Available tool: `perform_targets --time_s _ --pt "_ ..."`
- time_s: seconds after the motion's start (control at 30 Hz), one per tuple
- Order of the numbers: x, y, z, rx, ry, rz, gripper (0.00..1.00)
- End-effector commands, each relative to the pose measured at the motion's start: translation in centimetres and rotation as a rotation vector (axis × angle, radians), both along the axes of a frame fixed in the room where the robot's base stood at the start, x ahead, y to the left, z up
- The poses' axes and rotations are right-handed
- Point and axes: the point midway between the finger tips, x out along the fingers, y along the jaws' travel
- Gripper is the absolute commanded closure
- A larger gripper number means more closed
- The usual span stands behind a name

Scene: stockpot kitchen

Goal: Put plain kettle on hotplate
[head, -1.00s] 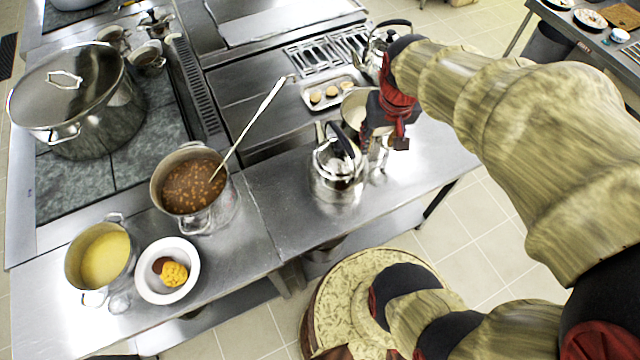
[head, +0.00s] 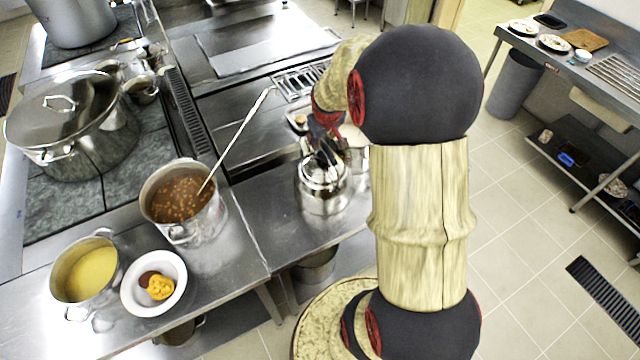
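A shiny steel kettle (head: 323,188) with a dark handle stands upright on the steel counter, right of the bean pot. My gripper (head: 324,148) is right over it, at its handle. The fingers are small and partly hidden against the dark handle, so I cannot tell whether they are open, touching or closed on it. Dark grey hotplate tiles (head: 142,172) lie at the left, with a large lidded stockpot (head: 85,130) on them. A second kettle, at the counter's back in the earlier frame, is hidden behind my arm now.
A pot of beans (head: 185,228) with a long ladle (head: 237,137) stands between kettle and hotplate. A pot of yellow soup (head: 62,290) and a white bowl (head: 170,305) stand at front left. Small pots (head: 142,92) sit behind the stockpot. Bare hotplate shows right of it.

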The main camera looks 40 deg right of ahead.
Motion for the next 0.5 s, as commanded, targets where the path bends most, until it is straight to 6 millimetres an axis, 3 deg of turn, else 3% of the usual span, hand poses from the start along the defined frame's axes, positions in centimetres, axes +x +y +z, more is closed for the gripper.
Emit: perform_targets --time_s 0.33,0.5 --pt "1.5 -0.6 -4.0 0.001 0.001 0.000 0.62" --pt "1.7 -0.7 -4.5 0.001 -0.001 0.001 0.62"
